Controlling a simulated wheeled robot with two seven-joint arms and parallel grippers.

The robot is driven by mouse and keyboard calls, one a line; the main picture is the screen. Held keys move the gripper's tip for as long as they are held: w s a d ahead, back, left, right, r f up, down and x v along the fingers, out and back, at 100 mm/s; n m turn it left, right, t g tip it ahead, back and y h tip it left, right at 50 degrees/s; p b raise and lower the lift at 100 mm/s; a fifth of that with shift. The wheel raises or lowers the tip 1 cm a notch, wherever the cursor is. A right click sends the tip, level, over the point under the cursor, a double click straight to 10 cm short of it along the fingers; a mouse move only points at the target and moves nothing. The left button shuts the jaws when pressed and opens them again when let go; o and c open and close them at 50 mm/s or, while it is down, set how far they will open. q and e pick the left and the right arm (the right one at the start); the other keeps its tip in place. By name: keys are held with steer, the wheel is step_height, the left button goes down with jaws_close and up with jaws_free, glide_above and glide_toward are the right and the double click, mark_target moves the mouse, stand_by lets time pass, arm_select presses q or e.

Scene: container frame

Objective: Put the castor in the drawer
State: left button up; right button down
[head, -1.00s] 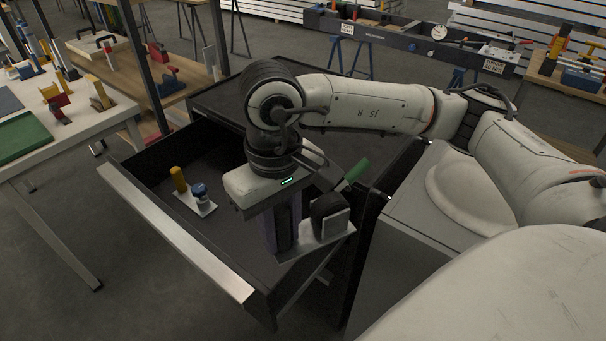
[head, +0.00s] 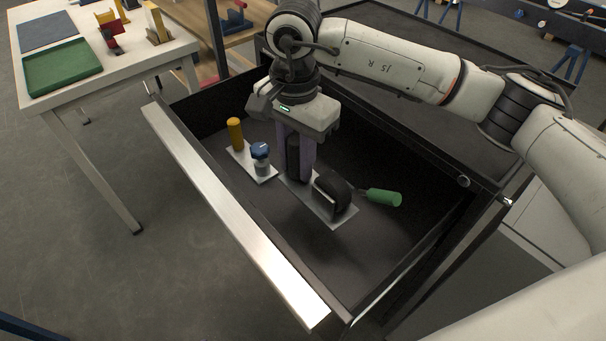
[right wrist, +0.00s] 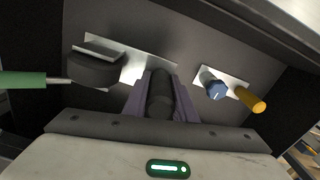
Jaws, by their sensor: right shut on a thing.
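The castor (head: 333,192) is a black wheel on a flat silver plate with a dark upright post. It is inside the open drawer (head: 226,210). My right gripper (head: 295,170) points down into the drawer, its purple fingers shut on the post. In the right wrist view the fingers (right wrist: 161,100) stand either side of the dark post, with the castor wheel (right wrist: 95,68) to the left. The plate is low, close to the drawer floor; I cannot tell whether it touches. My left gripper is not in view.
In the drawer, a silver plate with a yellow post (head: 235,132) and blue-topped part (head: 260,152) stands left of the castor. A green-handled tool (head: 383,197) lies right of it. The drawer floor in front is clear. A white table (head: 110,75) stands at left.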

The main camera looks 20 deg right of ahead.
mark_target(297, 181)
step_height(297, 181, down, 5)
steer(key=shift+s+f, duration=0.1)
steer(key=shift+s, duration=0.05)
steer(key=shift+f, duration=2.1)
steer(key=shift+f, duration=0.15)
steer(key=c, duration=1.5)
jaws_free()
steer(key=shift+o, duration=0.2)
step_height(297, 181, up, 12)
steer(key=shift+r, duration=0.1)
